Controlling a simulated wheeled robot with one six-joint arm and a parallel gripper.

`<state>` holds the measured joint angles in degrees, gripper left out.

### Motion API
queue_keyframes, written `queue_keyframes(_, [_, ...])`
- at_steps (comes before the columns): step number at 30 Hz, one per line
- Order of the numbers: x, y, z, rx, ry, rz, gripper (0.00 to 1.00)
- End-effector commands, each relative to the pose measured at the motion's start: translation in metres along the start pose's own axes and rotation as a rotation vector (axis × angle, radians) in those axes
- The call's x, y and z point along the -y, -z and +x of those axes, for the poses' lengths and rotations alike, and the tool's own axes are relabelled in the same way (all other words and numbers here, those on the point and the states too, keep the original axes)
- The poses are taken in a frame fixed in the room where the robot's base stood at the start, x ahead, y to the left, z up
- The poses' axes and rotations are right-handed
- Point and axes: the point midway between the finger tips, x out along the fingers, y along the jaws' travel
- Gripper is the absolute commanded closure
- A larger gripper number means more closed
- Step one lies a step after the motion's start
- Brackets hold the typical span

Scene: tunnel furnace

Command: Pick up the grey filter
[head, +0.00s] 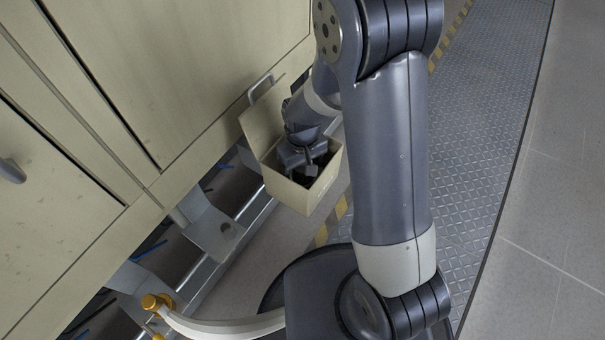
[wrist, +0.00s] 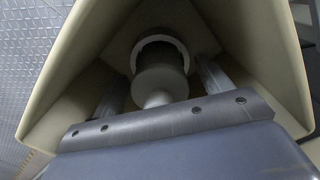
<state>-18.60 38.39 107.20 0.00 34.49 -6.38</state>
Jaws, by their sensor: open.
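The grey filter (wrist: 160,74) is a round cylinder with a pale ring behind it and a narrower pale stem toward the camera. It sits deep inside an open beige box (wrist: 283,75). My gripper (wrist: 160,84) is open, with one finger to the left and one to the right of the filter; I see gaps between both fingers and it. In the head view my gripper (head: 308,168) reaches down into the box (head: 303,197), and the filter cannot be made out there.
The box's raised lid (head: 262,121) stands beside the beige cabinet (head: 160,80). Box walls surround my gripper closely. A rail with grey brackets (head: 212,228) runs below the cabinet. A curved pale bar with a yellow end (head: 152,302) is at lower left. Open patterned floor (head: 480,120) lies right.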

Motion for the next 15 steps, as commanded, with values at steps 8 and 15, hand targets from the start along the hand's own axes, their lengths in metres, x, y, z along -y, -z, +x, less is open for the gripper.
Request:
queue_keyframes(8, [0.0, 0.0004, 0.0002, -0.002, 0.0, 0.0, 0.32])
queue_keyframes(15, [0.0, 0.0004, 0.0001, -0.002, 0.0, 0.0, 0.51])
